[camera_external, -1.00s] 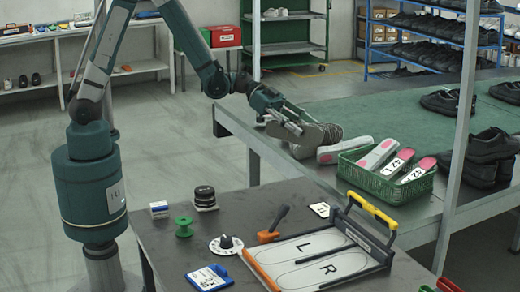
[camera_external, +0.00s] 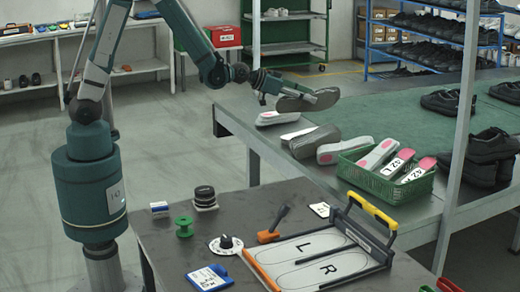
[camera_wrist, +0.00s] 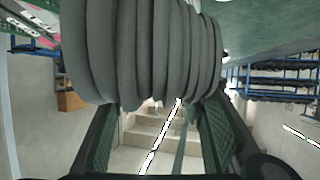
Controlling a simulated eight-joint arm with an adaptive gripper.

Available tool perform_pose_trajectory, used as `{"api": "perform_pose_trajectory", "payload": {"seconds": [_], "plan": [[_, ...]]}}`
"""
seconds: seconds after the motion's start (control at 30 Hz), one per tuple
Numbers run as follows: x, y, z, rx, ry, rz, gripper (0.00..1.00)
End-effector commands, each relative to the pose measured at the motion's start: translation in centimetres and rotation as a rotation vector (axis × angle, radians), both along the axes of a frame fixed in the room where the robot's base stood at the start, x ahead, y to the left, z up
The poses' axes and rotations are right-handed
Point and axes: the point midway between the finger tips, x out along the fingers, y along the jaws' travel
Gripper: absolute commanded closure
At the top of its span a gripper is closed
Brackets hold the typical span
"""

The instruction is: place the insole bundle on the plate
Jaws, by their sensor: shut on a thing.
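My gripper (camera_external: 285,91) is shut on a dark grey insole bundle (camera_external: 300,103) and holds it above the edge of the green-topped bench. In the wrist view the bundle (camera_wrist: 140,50) is a stack of several grey layers between my fingers, and it hides much of the scene. The plate (camera_external: 304,247), a pale board with L and R foot outlines, lies on the dark table at front right. Nothing lies on its outlines. It is below my gripper and well apart from the bundle.
A yellow-handled frame (camera_external: 371,213) stands along the plate's right side. An orange-handled tool (camera_external: 272,226), a dial (camera_external: 226,244) and a blue card (camera_external: 209,279) lie left of it. On the bench (camera_external: 365,112) are another grey bundle (camera_external: 313,143) and a green basket (camera_external: 398,188) of insoles.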

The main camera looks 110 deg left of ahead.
Motion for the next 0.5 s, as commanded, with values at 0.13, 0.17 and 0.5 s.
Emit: {"api": "perform_pose_trajectory", "payload": {"seconds": [0.13, 0.17, 0.5], "plan": [[-1.1, 2.9, 0.9, 0.002, 0.001, 0.075, 0.78], [-1.3, 3.5, 1.1, 0.002, 0.002, 0.089, 0.78], [-4.8, 10.9, 4.2, 0.006, 0.003, 0.271, 0.78]]}}
